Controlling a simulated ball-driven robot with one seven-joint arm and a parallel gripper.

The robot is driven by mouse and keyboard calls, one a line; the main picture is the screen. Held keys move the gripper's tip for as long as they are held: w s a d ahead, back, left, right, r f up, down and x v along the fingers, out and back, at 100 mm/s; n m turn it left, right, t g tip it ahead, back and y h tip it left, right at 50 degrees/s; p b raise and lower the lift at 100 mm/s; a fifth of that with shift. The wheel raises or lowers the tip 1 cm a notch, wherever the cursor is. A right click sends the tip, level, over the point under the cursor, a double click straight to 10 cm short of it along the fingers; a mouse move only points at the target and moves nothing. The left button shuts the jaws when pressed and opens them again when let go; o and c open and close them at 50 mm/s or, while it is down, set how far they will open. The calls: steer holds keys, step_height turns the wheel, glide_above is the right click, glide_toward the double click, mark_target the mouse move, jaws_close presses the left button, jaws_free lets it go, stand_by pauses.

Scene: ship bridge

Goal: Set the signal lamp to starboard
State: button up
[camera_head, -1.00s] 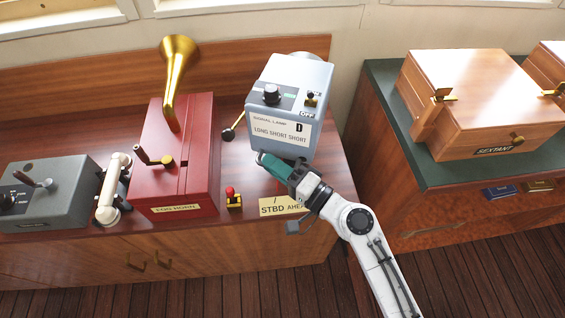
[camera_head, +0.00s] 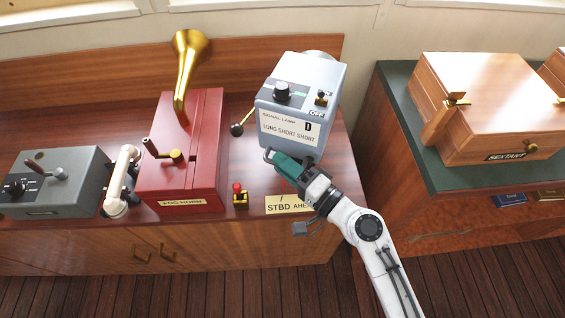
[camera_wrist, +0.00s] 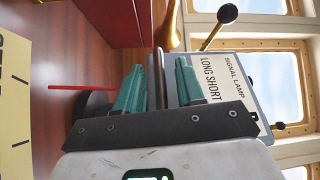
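The signal lamp (camera_head: 300,105) is a grey-blue box with a knob and a small switch on top, an "OFF" label and a front plate reading "SIGNAL LAMP D LONG SHORT SHORT". A lever with a black ball knob (camera_head: 237,130) sticks out at its left; the knob also shows at the top of the wrist view (camera_wrist: 233,8). A yellow "STBD AHEAD" plate (camera_head: 289,204) lies on the desk below the lamp. My gripper (camera_head: 270,155) is at the lamp's lower front. Its green fingers (camera_wrist: 158,85) are apart, with a dark bar visible between them; contact is unclear.
The red fog horn box (camera_head: 185,150) with its brass horn stands left of the lamp. A small red-topped switch (camera_head: 239,195) sits between it and the plate. A white handset (camera_head: 121,180) and grey box (camera_head: 50,180) are further left. The sextant case (camera_head: 490,105) is at right.

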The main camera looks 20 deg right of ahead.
steer(key=b+v, duration=0.3)
steer(key=v, duration=0.7)
steer(key=shift+f, duration=0.1)
steer(key=s+a+f+n+g+h, duration=0.1)
steer(key=s+f+n+g, duration=0.2)
steer(key=f+n+g, duration=0.25)
steer(key=s+f+n+g+h, duration=0.1)
steer(key=s+f+n+g, duration=0.3)
steer(key=f, duration=0.2)
steer(key=s+d+f+n+g+h, duration=0.1)
steer(key=s+d+f+g+h, duration=0.1)
steer(key=s+d+g+h, duration=0.4)
steer(key=s+d, duration=0.3)
steer(key=shift+s+f, duration=0.4)
